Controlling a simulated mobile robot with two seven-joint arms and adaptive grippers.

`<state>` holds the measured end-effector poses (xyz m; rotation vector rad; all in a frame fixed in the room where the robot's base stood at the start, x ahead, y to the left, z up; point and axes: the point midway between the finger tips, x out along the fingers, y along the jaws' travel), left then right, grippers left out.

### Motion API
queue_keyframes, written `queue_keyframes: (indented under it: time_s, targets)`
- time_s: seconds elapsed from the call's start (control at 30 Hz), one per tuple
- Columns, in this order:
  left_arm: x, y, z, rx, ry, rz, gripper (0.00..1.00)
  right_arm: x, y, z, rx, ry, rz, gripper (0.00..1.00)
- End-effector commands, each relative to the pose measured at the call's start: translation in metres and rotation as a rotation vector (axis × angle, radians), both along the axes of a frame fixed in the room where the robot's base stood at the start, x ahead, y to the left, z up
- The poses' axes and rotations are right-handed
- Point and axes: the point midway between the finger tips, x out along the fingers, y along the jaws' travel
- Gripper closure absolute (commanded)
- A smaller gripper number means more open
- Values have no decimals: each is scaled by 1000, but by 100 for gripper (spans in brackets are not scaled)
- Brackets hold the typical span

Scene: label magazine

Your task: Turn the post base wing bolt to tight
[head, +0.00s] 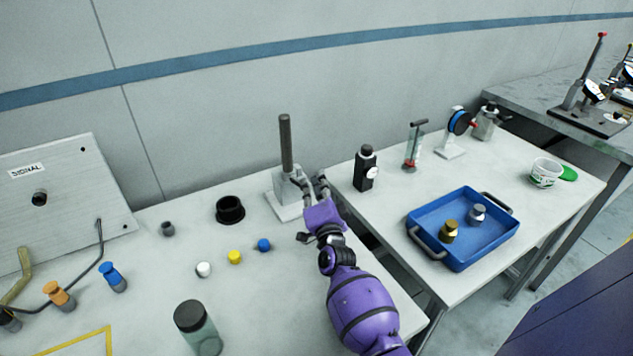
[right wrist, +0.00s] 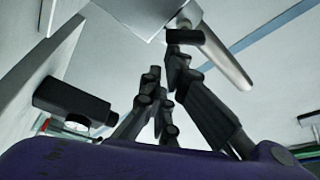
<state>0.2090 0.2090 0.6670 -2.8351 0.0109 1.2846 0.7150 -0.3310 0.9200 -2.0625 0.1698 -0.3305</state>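The post (head: 286,145) is a dark grey rod standing upright in a pale block on a flat base plate (head: 287,211), at the back right of the left table. My right gripper (head: 311,181) is at the right side of the block, its two fingers apart. In the right wrist view the fingers (right wrist: 170,55) reach up towards the block, with the post (right wrist: 222,55) slanting behind them. I cannot make out the wing bolt; the fingers cover that side of the block. I cannot tell whether a finger touches it. My left gripper is not in view.
A black bottle (head: 366,169) stands close to the right of my gripper on the second table. A blue tray (head: 480,250) is farther right. A black ring cup (head: 230,210) and small coloured caps lie left of the post. A gap (head: 365,235) separates the tables.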

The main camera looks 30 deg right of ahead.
Motion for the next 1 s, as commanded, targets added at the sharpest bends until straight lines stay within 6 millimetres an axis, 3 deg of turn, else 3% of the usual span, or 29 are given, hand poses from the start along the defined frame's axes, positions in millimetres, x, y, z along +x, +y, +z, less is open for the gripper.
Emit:
queue_keyframes:
  time_s: [0.3, 1.0]
  targets:
    - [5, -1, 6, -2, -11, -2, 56, 1, 3, -8, 156, 10, 5, 100]
    - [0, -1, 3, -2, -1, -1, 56, 0, 4, -19, 151, 13, 6, 100]
